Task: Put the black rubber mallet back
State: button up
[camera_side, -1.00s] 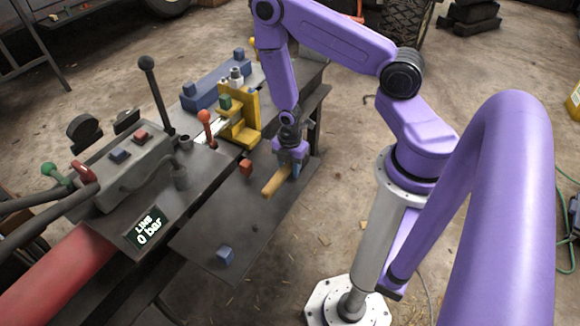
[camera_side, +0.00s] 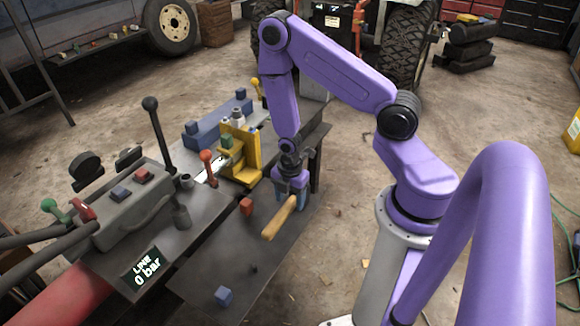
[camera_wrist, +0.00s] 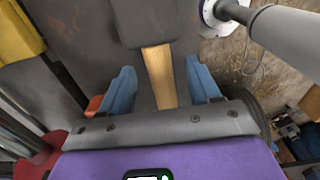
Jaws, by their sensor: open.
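The black rubber mallet lies on the dark metal table. In the wrist view its dark head (camera_wrist: 148,20) is at the top and its pale wooden handle (camera_wrist: 158,78) runs down between the fingers. In the side view the handle (camera_side: 278,219) points toward the camera, and the head is hidden behind my gripper. My gripper (camera_side: 292,199) is low over the table and open. Its two blue fingers stand on either side of the handle, with a gap on both sides in the wrist view (camera_wrist: 160,68).
A red block (camera_side: 246,206) lies left of my gripper, and a blue block (camera_side: 223,297) lies near the table's front. The yellow splitter frame (camera_side: 240,165) and a blue rack (camera_side: 205,133) stand behind. A lever console (camera_side: 125,205) is at left. Bare table (camera_side: 215,262) lies in front.

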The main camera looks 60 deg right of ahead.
aim_at(290, 203)
notch_tip(290, 203, up, 13)
jog(key=s+a+r+m, duration=0.2)
jog(key=s+a+r, duration=0.3)
jog(key=a+r, duration=0.35)
jog(key=s+a+r+m, duration=0.3)
jog(key=s+r, duration=0.4)
jog(key=s, duration=0.4)
jog(key=shift+s+a+r, duration=0.15)
jog(key=shift+s+a, duration=0.15)
jog(key=shift+a, duration=0.05)
